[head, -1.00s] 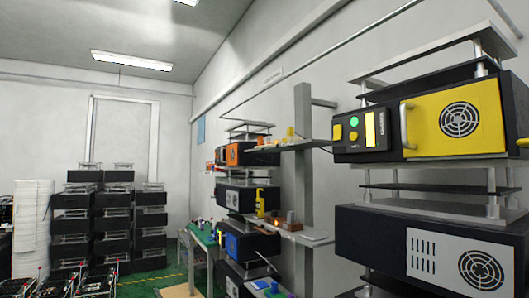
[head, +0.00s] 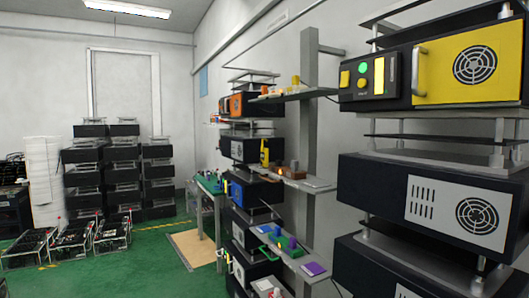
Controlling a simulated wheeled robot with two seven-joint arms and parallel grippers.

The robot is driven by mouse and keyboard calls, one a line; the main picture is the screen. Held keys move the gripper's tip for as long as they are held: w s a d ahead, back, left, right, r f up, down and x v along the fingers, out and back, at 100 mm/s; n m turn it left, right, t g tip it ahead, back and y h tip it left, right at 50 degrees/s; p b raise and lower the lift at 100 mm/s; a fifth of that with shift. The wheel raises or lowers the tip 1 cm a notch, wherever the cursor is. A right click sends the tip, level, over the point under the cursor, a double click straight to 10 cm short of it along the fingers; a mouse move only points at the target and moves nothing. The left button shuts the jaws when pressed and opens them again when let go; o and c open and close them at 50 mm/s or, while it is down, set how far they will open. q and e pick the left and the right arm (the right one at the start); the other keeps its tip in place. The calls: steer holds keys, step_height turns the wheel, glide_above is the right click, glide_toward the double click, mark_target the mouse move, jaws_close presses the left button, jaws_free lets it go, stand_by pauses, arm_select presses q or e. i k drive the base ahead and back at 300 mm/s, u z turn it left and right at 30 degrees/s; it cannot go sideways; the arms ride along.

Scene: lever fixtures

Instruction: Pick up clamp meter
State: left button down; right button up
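A small yellow and dark upright object (head: 265,151), which looks like the clamp meter, stands at the left end of the middle wall shelf (head: 305,184). It is far off and small, so its details cannot be made out. Brown and orange items (head: 290,168) sit to its right on the same shelf. Neither of my grippers is in view.
A large rack with a yellow-fronted unit (head: 470,62) fills the right side. Another rack (head: 250,190) and a lower shelf with small coloured items (head: 285,246) stand beyond. Black stacked units (head: 85,175) are at the back left. Green floor (head: 130,270) is open at the front left.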

mark_target(263, 151)
steer(key=u, duration=0.5)
steer(key=k, duration=0.6)
steer(key=u, duration=0.9)
steer(key=i, duration=5.25)
steer(key=z, duration=1)
steer(key=i, duration=1.2)
steer(key=z, duration=1.95)
steer(key=i, duration=1.15)
steer(key=z, duration=0.5)
